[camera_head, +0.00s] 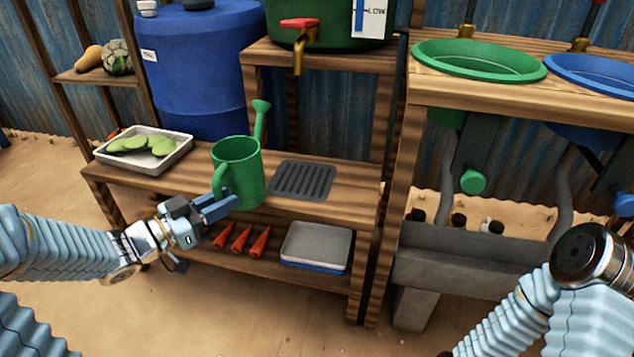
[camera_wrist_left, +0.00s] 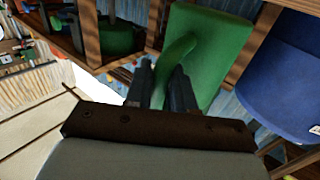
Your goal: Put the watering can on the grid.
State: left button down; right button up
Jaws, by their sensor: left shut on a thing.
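The green watering can (camera_head: 240,172) is upright at the front of the wooden bench, left of the grid, with its spout pointing to the back right. I cannot tell whether its base touches the bench top. The dark slotted grid (camera_head: 303,180) lies bare on the bench under the tap. My left gripper (camera_head: 226,203) is shut on the can's handle at its front left. In the left wrist view the fingers (camera_wrist_left: 167,88) close around the handle of the can (camera_wrist_left: 212,50). My right gripper is out of view; only part of my right arm shows.
A white tray (camera_head: 182,152) of green slices stands left on the bench. A brass tap (camera_head: 298,55) hangs above the grid from a green barrel. Carrots (camera_head: 240,240) and stacked trays (camera_head: 317,247) lie on the lower shelf. A post (camera_head: 392,180) stands right of the grid.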

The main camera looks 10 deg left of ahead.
pick_arm(q)
jog(key=b+x, duration=0.1)
jog(key=x, duration=0.4)
jog(key=b+x, duration=0.1)
jog(key=x, duration=0.5)
jog(key=b+x, duration=0.1)
jog(key=x, duration=0.5)
jog(key=shift+f, duration=0.3)
jog(key=shift+f+b, duration=0.85)
jog(key=shift+f, duration=0.65)
jog(key=shift+f, duration=0.2)
jog(key=c, duration=1)
grip_release()
jog(key=shift+o, duration=0.2)
jog(key=shift+r, duration=0.1)
